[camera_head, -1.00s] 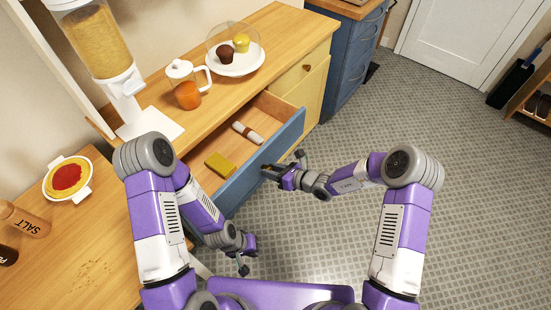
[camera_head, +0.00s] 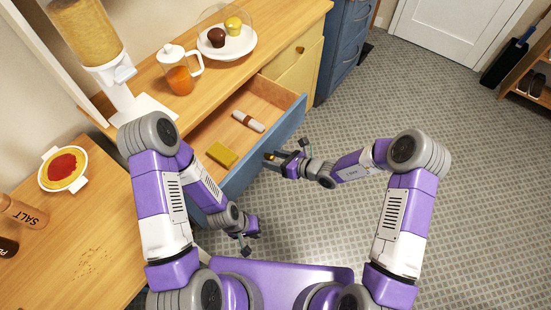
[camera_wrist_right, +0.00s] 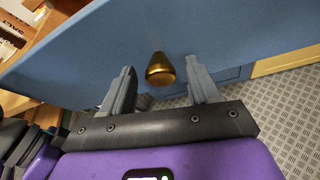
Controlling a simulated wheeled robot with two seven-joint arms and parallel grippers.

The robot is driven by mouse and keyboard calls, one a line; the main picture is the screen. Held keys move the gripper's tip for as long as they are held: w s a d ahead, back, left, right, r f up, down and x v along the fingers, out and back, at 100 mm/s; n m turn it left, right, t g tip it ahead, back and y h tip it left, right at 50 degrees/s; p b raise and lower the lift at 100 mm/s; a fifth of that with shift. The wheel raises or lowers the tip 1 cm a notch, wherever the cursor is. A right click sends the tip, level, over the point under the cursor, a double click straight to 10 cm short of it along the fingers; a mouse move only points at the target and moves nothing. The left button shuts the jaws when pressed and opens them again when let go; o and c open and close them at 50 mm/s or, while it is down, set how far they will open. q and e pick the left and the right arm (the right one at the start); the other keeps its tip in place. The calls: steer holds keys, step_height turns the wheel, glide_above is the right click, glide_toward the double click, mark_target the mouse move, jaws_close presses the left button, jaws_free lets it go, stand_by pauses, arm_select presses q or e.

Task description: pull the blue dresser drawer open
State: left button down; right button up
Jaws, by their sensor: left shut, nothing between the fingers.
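The blue dresser drawer (camera_head: 262,150) stands pulled out, with its inside in view. A brass knob (camera_wrist_right: 160,70) sticks out of its blue front. My right gripper (camera_head: 269,159) is at the drawer front, its fingers open on either side of the knob. The right wrist view shows a gap between the knob and each finger. My left gripper (camera_head: 246,246) is shut and empty, low beside the near end of the drawer front.
A yellow block (camera_head: 222,154) and a rolled cloth (camera_head: 248,121) lie in the drawer. A jug (camera_head: 180,78), a plate of cupcakes (camera_head: 228,47) and a dispenser (camera_head: 105,60) stand on the dresser top.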

steer(key=p+v, duration=0.1)
steer(key=v, duration=0.6)
steer(key=shift+d+r+p, duration=0.15)
steer(key=shift+d+p, duration=0.1)
steer(key=shift+p, duration=0.15)
steer(key=s+d+f+n+g+h, duration=0.1)
steer(key=s+d+f+n+h, duration=0.1)
steer(key=s+f+n, duration=0.2)
steer(key=s+d+f+n+g+h, duration=0.2)
steer(key=s+d+f+n+h, duration=0.1)
steer(key=s+n, duration=0.6)
steer(key=s+d+f+n+g+h, duration=0.2)
steer(key=s+f+n, duration=0.3)
steer(key=n, duration=0.5)
steer(key=shift+s+d+n+h, duration=0.3)
steer(key=shift+s+d+h, duration=0.25)
steer(key=shift+s, duration=0.4)
